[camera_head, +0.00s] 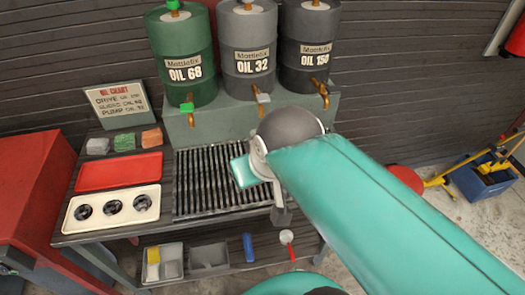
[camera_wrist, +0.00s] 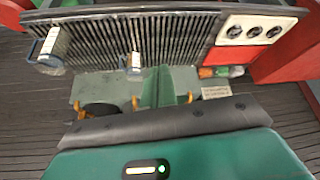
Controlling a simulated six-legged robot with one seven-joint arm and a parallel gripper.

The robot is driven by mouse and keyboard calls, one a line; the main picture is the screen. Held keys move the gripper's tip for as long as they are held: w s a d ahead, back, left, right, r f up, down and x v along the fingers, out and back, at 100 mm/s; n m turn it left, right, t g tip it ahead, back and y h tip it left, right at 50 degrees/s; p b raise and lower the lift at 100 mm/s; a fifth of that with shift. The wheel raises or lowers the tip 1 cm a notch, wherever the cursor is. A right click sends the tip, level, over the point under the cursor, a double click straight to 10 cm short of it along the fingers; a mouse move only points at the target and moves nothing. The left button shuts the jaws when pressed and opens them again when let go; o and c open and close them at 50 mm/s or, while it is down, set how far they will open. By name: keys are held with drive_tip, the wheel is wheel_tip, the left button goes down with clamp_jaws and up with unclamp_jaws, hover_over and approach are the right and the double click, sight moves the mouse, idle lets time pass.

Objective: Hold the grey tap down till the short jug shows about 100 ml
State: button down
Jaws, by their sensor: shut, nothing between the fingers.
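The grey tap (camera_head: 262,98) sticks out below the grey OIL 32 drum (camera_head: 249,45). In the wrist view, turned about, brass taps show at the stand's edge. A small clear jug (camera_wrist: 133,62) stands on the grate in line with the middle tap; its level is unreadable. A larger-looking jug with a blue handle (camera_wrist: 48,45) stands at the grate's left end in that view. Which is the short one I cannot tell for sure. My gripper (camera_wrist: 158,88) shows as a teal wedge, shut and empty, apart from the tap. My arm hides the jugs in the head view.
The green OIL 68 drum (camera_head: 180,55) and dark OIL 150 drum (camera_head: 309,45) flank the grey one. A red tray (camera_head: 119,172) and cream tray (camera_head: 75,222) lie left of the slatted grate (camera_head: 205,185). An oil chart (camera_head: 118,103) stands behind them. Bins (camera_head: 208,257) sit below.

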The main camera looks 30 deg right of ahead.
drive_tip(key=shift+r, duration=0.15)
wheel_tip(320, 180, up, 7)
idle(0.5)
